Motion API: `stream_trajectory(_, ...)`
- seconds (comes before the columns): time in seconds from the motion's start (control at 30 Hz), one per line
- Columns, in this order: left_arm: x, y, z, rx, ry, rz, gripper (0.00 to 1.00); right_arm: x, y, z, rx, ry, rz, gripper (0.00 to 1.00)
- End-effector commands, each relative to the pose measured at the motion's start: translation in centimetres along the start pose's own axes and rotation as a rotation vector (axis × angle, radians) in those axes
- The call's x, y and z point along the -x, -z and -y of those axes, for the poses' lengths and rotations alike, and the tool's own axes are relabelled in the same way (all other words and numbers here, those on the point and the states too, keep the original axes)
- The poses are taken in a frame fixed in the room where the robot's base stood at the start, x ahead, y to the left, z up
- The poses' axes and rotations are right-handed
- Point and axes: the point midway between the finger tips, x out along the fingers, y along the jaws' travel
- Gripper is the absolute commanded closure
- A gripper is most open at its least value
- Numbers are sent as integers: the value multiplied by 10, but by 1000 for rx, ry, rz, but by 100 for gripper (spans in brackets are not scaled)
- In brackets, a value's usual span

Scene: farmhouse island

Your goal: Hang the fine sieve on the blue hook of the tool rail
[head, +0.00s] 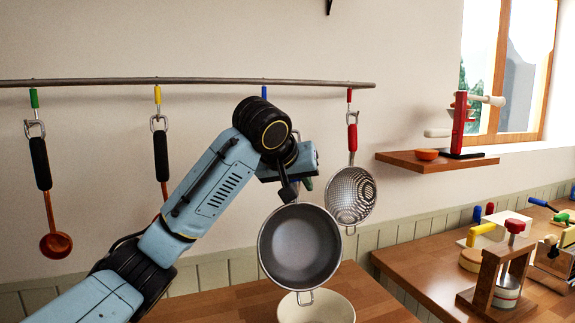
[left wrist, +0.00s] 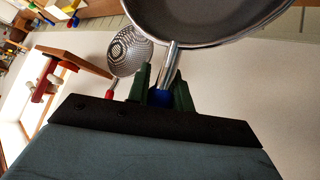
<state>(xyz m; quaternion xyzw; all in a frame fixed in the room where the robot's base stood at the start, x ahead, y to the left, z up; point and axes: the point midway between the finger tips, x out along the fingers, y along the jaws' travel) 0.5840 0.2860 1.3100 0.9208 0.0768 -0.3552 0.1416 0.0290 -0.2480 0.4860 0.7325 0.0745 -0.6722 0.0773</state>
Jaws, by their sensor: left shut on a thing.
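The fine sieve (head: 300,245), a round grey bowl with a steel rim, hangs below my left gripper (head: 290,188) in the head view. The gripper is shut on its handle. In the left wrist view the sieve (left wrist: 210,22) fills the top, and its blue handle end (left wrist: 161,97) lies between the green fingers (left wrist: 162,90). The tool rail (head: 200,82) runs along the wall. Its blue hook (head: 264,91) is above my wrist, which hides the hook's lower part; nothing is seen hanging there. The sieve is below the rail. My right gripper is out of view.
A red-handled perforated strainer (head: 351,195) hangs from the red hook, close right of the sieve. Black-handled tools hang on the green and yellow hooks (head: 157,95). A cream bowl (head: 317,308) stands below the sieve. A wooden shelf (head: 436,163) juts out at right.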

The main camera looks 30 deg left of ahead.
Motion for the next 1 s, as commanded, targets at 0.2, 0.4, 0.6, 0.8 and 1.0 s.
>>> stream_trajectory(0.2,31,37,10,22,117,-132,100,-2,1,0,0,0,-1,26)
stream_trajectory(0.4,34,41,13,23,135,-148,100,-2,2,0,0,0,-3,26)
stream_trajectory(0.6,34,41,12,23,134,-146,100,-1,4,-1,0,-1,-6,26)
stream_trajectory(0.8,35,41,13,19,118,-139,100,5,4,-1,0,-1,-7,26)
stream_trajectory(1.0,28,50,21,20,120,-138,100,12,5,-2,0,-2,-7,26)
